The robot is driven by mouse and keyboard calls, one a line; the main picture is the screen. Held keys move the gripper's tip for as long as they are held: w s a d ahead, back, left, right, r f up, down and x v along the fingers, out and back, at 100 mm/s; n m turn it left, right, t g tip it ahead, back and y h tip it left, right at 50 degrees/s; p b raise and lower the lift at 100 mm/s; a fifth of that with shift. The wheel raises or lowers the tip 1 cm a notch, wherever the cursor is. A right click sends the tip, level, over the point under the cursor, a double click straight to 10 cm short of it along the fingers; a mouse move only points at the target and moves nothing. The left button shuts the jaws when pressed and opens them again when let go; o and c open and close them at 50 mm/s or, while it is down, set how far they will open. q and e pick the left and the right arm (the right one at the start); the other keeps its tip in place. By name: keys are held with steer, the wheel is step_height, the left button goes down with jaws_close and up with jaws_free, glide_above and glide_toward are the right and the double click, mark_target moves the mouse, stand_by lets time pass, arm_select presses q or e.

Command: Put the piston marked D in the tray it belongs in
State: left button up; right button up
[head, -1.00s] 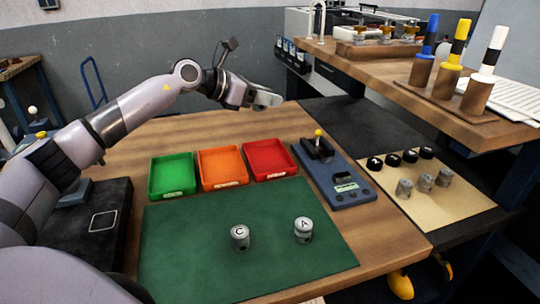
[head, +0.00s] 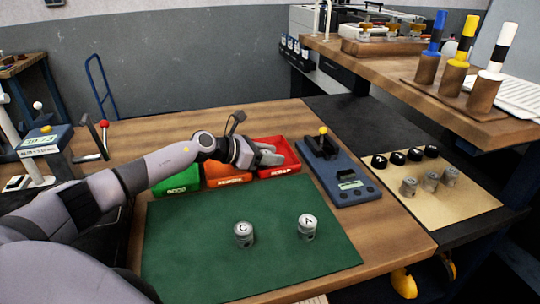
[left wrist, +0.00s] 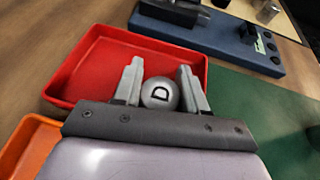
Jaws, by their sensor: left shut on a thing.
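My left gripper (head: 270,156) is over the red tray (head: 287,171), low near its left part in the head view. In the left wrist view it is shut on the piston marked D (left wrist: 160,94), whose round grey top faces the camera between the fingers. The red tray (left wrist: 85,75) lies beneath and around it there. I cannot tell whether the piston touches the tray floor. The orange tray (head: 228,182) and green tray (head: 177,190) stand to the left, partly hidden by my arm. Front labels appear to read GOOD, REWORK and SCRAP, from green to red. My right gripper is not in view.
Pistons C (head: 244,235) and A (head: 307,226) stand on the green mat (head: 190,270). A blue gauge device (head: 345,190) stands right of the red tray. Several more pistons and black caps stand on a tan board (head: 455,205) at the right.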

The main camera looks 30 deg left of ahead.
arm_select(q)
steer(key=shift+f, duration=0.15)
steer(key=o, duration=0.9)
steer(key=shift+r, duration=0.25)
steer(key=shift+s+a, duration=0.15)
steer(key=shift+s, duration=0.05)
steer(key=b+v, duration=0.2)
steer(key=v, duration=0.7)
steer(key=shift+s+a, duration=0.25)
steer(key=shift+s, duration=0.1)
steer(key=shift+b+v, duration=0.35)
steer(key=shift+v, duration=0.5)
